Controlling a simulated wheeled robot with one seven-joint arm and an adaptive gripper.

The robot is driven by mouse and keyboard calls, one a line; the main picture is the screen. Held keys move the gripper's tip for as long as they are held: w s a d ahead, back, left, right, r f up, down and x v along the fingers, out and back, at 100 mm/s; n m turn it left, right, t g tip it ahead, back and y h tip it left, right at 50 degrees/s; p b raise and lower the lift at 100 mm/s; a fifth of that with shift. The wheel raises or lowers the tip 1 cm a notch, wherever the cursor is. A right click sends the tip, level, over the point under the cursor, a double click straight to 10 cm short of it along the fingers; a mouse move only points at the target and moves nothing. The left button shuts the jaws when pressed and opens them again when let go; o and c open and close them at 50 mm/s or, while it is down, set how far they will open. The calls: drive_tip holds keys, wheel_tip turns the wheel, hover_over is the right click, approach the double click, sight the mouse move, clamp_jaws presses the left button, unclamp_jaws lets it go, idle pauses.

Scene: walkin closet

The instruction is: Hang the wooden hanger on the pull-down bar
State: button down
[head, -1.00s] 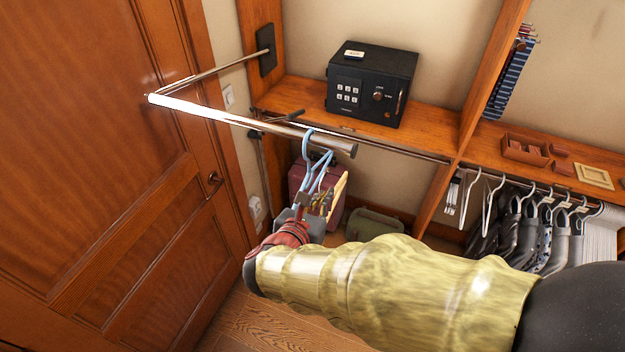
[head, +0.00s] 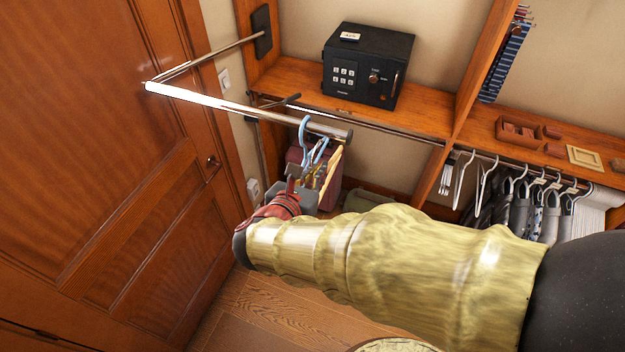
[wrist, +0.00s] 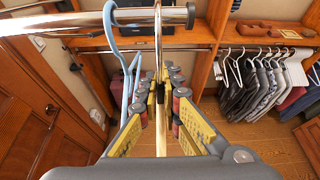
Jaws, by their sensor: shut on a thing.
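The pull-down bar (head: 230,108) is a shiny metal rod that ends in a dark cap at its right end. It also crosses the top of the wrist view (wrist: 75,20). My gripper (wrist: 160,88) is shut on the wooden hanger (wrist: 161,138), just below the bar's capped end. In the head view the tan wooden hanger (head: 332,170) is partly hidden by my gripper (head: 306,188). Its thin metal hook rises to the bar in the wrist view, close to the capped end. I cannot tell whether the hook rests on the bar. A light blue hanger (head: 303,130) hangs on the bar just left of it.
A wooden door (head: 110,150) stands close on the left. A black safe (head: 368,65) sits on the shelf behind the bar. Clothes on hangers (head: 525,215) fill a lower rail at the right.

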drive_tip(key=shift+w+d+b, duration=0.15)
drive_tip(key=shift+w+d, duration=0.4)
drive_tip(key=shift+w, duration=0.9)
drive_tip(key=shift+w+d+b, duration=0.1)
drive_tip(key=shift+w+d, duration=0.4)
drive_tip(key=shift+w, duration=1)
drive_tip(key=shift+w+d+b, duration=0.15)
drive_tip(key=shift+w+d, duration=0.4)
drive_tip(key=shift+w, duration=0.9)
drive_tip(key=shift+w+f+b, duration=0.15)
drive_tip(key=shift+f+b, duration=0.15)
drive_tip(key=shift+b, duration=0.05)
drive_tip(key=shift+w+f+b, duration=0.1)
drive_tip(key=shift+f+b, duration=1)
drive_tip(key=shift+f, duration=0.1)
drive_tip(key=c, duration=2)
unclamp_jaws()
drive_tip(key=shift+o, duration=0.5)
drive_tip(key=v, duration=1.2)
